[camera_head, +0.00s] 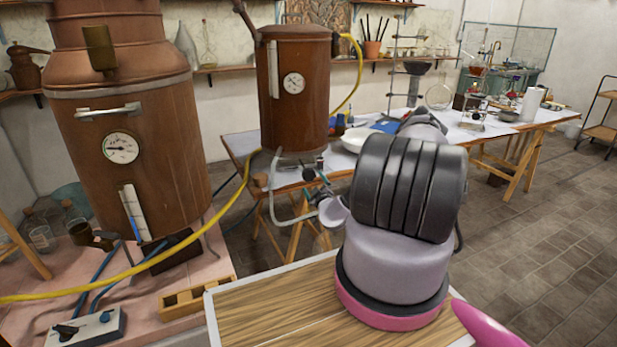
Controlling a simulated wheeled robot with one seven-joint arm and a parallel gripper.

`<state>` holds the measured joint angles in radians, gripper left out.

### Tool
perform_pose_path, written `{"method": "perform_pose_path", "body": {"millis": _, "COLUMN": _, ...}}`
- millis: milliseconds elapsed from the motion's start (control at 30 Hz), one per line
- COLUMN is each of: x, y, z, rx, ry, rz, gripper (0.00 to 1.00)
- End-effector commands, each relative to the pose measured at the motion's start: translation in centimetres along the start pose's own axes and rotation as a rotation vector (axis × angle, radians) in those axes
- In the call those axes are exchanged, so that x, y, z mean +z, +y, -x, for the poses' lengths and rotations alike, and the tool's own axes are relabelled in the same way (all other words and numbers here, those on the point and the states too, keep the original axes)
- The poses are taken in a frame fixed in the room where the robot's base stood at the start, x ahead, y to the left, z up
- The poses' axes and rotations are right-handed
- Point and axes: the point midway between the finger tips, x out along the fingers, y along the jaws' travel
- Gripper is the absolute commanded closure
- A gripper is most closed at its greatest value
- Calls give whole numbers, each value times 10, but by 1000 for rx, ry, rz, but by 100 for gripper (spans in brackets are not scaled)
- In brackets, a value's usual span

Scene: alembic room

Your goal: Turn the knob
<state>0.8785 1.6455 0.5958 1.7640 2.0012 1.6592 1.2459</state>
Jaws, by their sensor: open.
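A blue-grey control box (92,328) with a pale top sits at the lower left. It carries a small dark knob (106,317) and a larger dark control (66,331). I cannot tell which knob the task means. My gripper (315,181) shows small and dark beyond my arm, in front of the smaller copper vessel (294,110). It is open, and nothing shows between its fingers. It is well to the right of the control box and touches neither knob. My arm hides part of the area behind it.
A large copper still (165,150) with a gauge (121,148) stands on the pink surface (215,262). A yellow hose (130,275) crosses in front of it. A wooden box (195,298) lies beside it. A long table (490,133) holds glassware. The brick floor at right is clear.

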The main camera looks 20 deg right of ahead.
Motion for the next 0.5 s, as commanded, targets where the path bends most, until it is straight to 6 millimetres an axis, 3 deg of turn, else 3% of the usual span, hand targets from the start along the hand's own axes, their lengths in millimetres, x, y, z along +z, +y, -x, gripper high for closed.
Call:
{"method": "perform_pose_path", "body": {"millis": 300, "x": -1, "y": 0, "z": -59, "rx": 2, "ry": 1, "rz": 3, "gripper": 0}}
{"method": "perform_pose_path", "body": {"millis": 500, "x": 0, "y": 0, "z": -78, "rx": 0, "ry": 0, "rz": 3, "gripper": 0}}
